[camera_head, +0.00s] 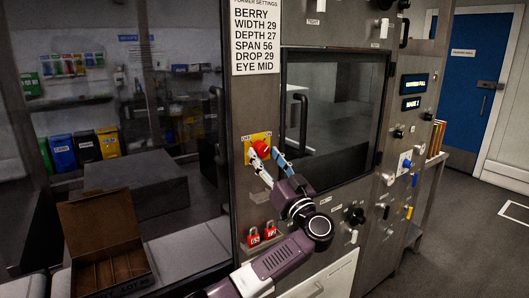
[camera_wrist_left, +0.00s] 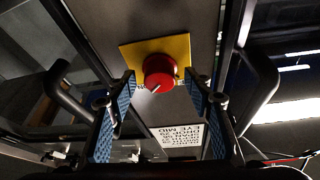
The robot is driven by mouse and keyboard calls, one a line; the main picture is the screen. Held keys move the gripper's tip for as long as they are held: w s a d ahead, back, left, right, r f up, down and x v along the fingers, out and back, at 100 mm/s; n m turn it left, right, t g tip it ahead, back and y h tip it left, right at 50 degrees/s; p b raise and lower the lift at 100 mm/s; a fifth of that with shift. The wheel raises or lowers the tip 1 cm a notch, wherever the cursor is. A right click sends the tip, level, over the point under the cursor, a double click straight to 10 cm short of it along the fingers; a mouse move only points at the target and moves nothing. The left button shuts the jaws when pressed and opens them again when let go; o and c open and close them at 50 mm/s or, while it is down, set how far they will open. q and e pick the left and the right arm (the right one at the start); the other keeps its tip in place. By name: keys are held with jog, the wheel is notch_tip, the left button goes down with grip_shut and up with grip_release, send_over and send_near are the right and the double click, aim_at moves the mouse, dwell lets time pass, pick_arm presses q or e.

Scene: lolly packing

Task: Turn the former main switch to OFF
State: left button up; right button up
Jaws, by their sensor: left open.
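The former main switch is a red round knob (camera_head: 261,147) on a yellow square plate (camera_head: 248,142), fixed to the dark metal front of the machine. In the left wrist view the knob (camera_wrist_left: 159,68) shows a white pointer mark near its lower edge; the lettering around it is too small or covered to read surely. My left gripper (camera_head: 265,157) is open, with its blue-padded fingertips close to the plate. In the left wrist view one finger of the gripper (camera_wrist_left: 160,82) stands on each side of the knob, with gaps visible. My right gripper is not in view.
A settings card (camera_head: 257,38) hangs above the switch. A glazed door (camera_head: 335,105) with a dark handle is right of it. Two red padlocks (camera_head: 262,234) hang below. An open brown box (camera_head: 106,255) stands at lower left. More knobs line the panel at right.

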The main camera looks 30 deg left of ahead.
pick_arm(q)
jog(key=shift+w+a+r, duration=0.15)
jog(key=shift+w+a, duration=0.05)
jog(key=shift+a, duration=0.1)
jog(key=shift+c, duration=0.6)
jog(key=c, duration=1)
